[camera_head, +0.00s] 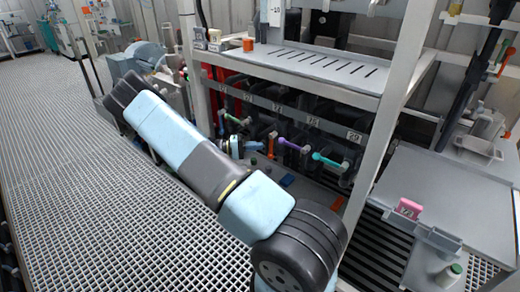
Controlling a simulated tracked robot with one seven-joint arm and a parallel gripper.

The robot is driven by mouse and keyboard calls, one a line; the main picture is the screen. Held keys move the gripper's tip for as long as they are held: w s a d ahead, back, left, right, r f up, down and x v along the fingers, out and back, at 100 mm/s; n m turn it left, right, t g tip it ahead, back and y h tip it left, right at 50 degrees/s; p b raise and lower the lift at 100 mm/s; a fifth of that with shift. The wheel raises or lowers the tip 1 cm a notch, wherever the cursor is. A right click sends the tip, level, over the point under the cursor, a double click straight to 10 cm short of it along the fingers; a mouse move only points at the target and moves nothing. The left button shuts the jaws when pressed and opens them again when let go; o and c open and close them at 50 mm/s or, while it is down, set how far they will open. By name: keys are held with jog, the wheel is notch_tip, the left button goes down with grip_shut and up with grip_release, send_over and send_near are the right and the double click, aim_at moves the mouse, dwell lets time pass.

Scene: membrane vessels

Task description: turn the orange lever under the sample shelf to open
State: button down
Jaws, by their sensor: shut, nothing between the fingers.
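The sample shelf is a grey slotted tray (310,66) in a white frame. Under it is a row of small valves with coloured levers. A narrow upright orange piece (271,146), which looks like the orange lever, stands between the green and purple levers. My gripper (255,146) seems to be the small pale blue and dark end just left of it, under the shelf. It looks shut and empty. Whether it touches the orange lever is too small to tell. My large arm links hide the forearm behind them.
A green lever (236,120), purple lever (291,145) and teal lever (329,160) are close by. A white frame post (388,125) stands right of the valves. A grey side table (435,190) holds a pink tag (408,208). Open grating floor (85,200) lies left.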

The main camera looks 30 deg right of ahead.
jog(key=v, duration=1.1)
jog(key=s+a+r+n+t+y, duration=0.1)
jog(key=s+a+r+t+y, duration=0.1)
jog(key=s+r+y, duration=0.45)
jog(key=s+a+r+t+y, duration=0.2)
jog(key=s+a+r, duration=0.1)
jog(key=r, duration=0.7)
jog(key=s+a+r+n+t+y, duration=0.15)
jog(key=s+r+y, duration=0.3)
jog(key=r, duration=0.45)
jog(key=s+a+r+n+t+y, duration=0.1)
jog(key=s+a+r+t, duration=0.2)
jog(key=s, duration=0.4)
jog(key=s+a+r+n+t+y, duration=0.1)
jog(key=s+a+r+t, duration=0.2)
jog(key=s+r, duration=0.2)
jog(key=s+a+r+n+t, duration=0.1)
jog(key=s+a+r+t, duration=0.2)
jog(key=s, duration=0.6)
jog(key=shift+a+r+y, duration=0.35)
jog(key=shift+r+y, duration=0.05)
jog(key=shift+w, duration=0.1)
